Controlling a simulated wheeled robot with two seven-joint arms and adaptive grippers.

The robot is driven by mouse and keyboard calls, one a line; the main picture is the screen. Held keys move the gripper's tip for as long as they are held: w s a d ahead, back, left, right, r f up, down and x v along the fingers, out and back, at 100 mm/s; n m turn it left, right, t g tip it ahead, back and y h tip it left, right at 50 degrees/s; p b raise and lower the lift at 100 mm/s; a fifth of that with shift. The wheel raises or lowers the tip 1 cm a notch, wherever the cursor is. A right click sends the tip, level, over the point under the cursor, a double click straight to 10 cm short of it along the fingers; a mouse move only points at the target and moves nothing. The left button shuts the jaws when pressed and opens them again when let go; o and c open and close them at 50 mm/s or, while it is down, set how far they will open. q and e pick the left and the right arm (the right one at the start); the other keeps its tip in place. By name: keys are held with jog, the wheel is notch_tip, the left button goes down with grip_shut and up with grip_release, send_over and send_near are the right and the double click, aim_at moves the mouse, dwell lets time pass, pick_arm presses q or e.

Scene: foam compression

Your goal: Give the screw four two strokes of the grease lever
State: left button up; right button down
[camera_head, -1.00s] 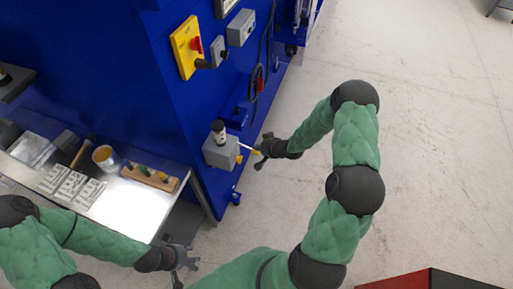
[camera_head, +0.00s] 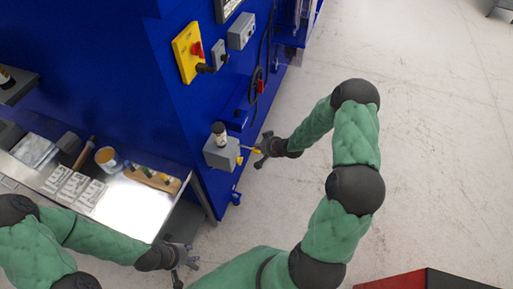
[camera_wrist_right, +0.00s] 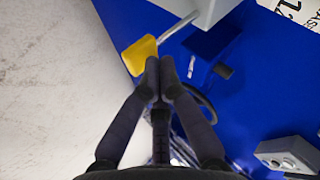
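The grease pump is a grey box (camera_head: 222,153) on the blue machine's lower corner, with a dark bottle-like reservoir (camera_head: 219,131) on top. Its thin lever (camera_head: 246,148) sticks out to the right and ends in a yellow grip. My right gripper (camera_head: 261,155) is at the lever's outer end. In the right wrist view its fingertips (camera_wrist_right: 159,66) are together, right beside the yellow grip (camera_wrist_right: 139,55); the grip does not appear to be between them, and contact is hard to tell. My left gripper (camera_head: 187,262) is open and empty beside the bench's front corner.
The bench (camera_head: 140,214) holds white labelled plates (camera_head: 75,187), a cup (camera_head: 107,158) and a wooden rack (camera_head: 153,177). A yellow switch plate (camera_head: 186,52) and a hanging cable (camera_head: 262,75) are on the blue machine.

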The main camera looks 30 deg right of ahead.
jog(key=shift+r+p, duration=0.35)
jog(key=shift+r, duration=0.25)
notch_tip(320, 180, up, 5)
jog(key=p, duration=0.4)
dwell(0.8)
jog(key=s+a+f+n+g+y+b, duration=0.1)
jog(key=s+a+f+g+b, duration=0.1)
jog(key=s+a+f+b, duration=0.5)
jog(key=s+a+f+g+b, duration=0.2)
jog(key=s+a+f+b, duration=0.15)
jog(key=a+f, duration=0.6)
jog(key=s+a+f+n+g+b, duration=0.1)
jog(key=s+a+f+g+b, duration=0.1)
jog(key=s+a+f+b, duration=0.1)
jog(key=s+a+f+n+g+b, duration=0.1)
jog(key=s+a+f+g+b, duration=0.1)
jog(key=s+f+b, duration=0.3)
jog(key=s+a+f, duration=0.1)
jog(key=s+f, duration=0.2)
jog(key=s, duration=0.2)
jog(key=shift+s+a+f, duration=0.2)
jog(key=shift+a+f, duration=0.05)
jog(key=shift+a, duration=0.15)
